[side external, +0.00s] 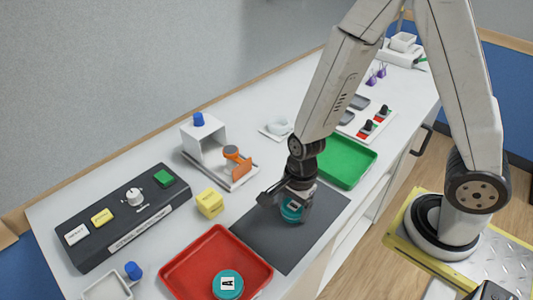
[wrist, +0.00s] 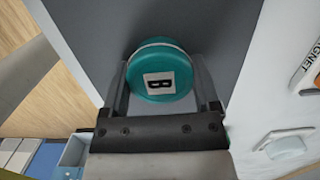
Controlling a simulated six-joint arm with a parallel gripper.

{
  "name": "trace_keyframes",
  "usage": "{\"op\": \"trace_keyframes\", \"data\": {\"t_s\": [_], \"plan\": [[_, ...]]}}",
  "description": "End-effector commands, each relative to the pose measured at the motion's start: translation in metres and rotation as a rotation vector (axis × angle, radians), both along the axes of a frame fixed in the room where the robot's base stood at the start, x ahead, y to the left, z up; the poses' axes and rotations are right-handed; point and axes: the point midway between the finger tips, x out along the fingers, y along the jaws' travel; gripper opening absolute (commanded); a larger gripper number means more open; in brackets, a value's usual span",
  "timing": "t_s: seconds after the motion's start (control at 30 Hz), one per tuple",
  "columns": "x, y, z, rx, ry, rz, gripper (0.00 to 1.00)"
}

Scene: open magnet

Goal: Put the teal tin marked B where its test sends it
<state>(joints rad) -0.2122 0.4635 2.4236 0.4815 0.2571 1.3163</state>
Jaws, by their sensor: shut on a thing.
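The teal tin marked B (wrist: 160,72) is between my gripper's fingers (wrist: 160,88), its white label with a black B facing the wrist camera. In the side external view, my gripper (side external: 288,206) is shut on the tin (side external: 291,211) over the dark grey mat (side external: 262,238). I cannot tell whether the tin touches the mat. A second teal tin, marked A (side external: 228,284), lies in the red tray (side external: 187,262). The green tray (side external: 352,165) shows no contents.
A black panel (side external: 125,222) with a knob and coloured buttons stands at left. Beside the mat are a yellow block (side external: 210,203), an orange-handled item (side external: 239,163) and a white stand with a blue knob (side external: 203,141). A white board with red-and-black switches (side external: 368,126) lies beyond the green tray.

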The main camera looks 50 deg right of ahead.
Motion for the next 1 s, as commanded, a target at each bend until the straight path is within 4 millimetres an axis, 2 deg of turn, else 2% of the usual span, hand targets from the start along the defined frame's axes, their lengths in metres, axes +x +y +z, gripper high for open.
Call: {"op": "trace_keyframes", "data": {"t_s": [0.27, 0.47, 1.0], "plan": [[0.000, 0.000, 0.004, 0.001, -0.001, 0.001, 0.10], [0.001, 0.001, 0.015, 0.003, -0.002, 0.001, 0.10], [0.001, 0.000, 0.072, 0.001, -0.004, 0.001, 0.10]]}}
